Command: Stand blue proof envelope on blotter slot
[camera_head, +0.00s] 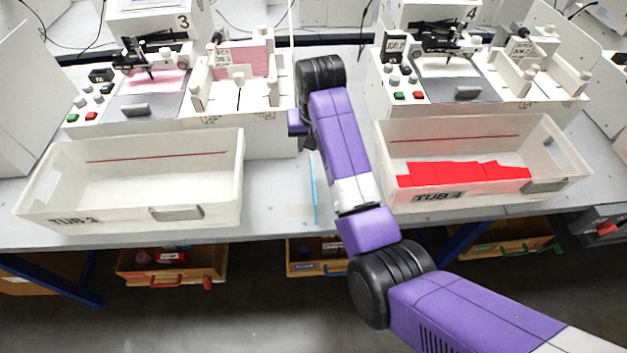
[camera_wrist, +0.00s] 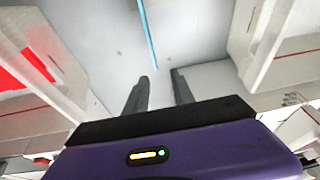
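A thin light-blue strip (camera_head: 315,190) lies on the grey table between the two tubs, just left of my arm. It also shows in the wrist view (camera_wrist: 148,35), beyond my fingertips. I cannot tell whether it is the blue proof envelope or another flat blue thing. My gripper (camera_wrist: 161,73) has its two dark fingers apart, with only bare table between them. It is apart from the strip in the wrist view. In the head view my arm hides the fingers. I cannot make out a blotter slot with certainty.
A white tub (camera_head: 120,215) marked TUB-3 stands empty at left. Tub TUB-4 (camera_head: 560,185) holds red sheets at right. Plotter 3 (camera_head: 140,110) with pink sheets and plotter 4 (camera_head: 460,93) stand behind them. Open drawers (camera_head: 175,275) sit below the table.

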